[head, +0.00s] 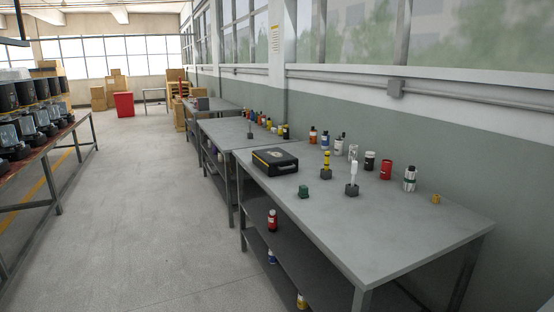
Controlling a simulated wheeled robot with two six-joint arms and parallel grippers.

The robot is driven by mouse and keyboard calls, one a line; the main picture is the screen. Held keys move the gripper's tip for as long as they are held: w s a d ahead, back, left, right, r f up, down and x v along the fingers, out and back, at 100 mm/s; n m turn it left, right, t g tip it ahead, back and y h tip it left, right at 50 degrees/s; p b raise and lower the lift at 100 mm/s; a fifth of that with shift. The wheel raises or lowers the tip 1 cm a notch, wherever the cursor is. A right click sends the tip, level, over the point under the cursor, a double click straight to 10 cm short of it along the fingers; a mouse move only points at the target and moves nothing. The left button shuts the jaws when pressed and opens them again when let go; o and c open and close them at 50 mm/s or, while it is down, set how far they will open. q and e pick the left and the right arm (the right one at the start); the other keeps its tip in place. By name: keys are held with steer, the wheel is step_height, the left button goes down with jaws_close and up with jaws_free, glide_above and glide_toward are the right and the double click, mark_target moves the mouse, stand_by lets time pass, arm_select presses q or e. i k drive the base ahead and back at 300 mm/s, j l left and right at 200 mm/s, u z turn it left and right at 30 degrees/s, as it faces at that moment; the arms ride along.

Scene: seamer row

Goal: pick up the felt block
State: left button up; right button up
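A small dark green block (304,191) sits on the near grey table, close to its left edge and in front of a black case. A small yellow lump (436,198) sits toward the right end of the same table. Both are too small for me to tell which one is felt. Neither of my grippers is in the head view.
The near table (420,238) bears a black case (275,160), a white-handled tool in a dark base (352,180), a yellow tool (326,164), a red can (386,169) and several bottles along the wall. Its front right is bare. The floor (150,220) to the left is clear.

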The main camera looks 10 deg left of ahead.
mark_target(303, 193)
steer(key=i+j+u, duration=0.25)
steer(key=i, duration=0.15)
steer(key=i+u, duration=0.3)
steer(key=i, duration=0.15)
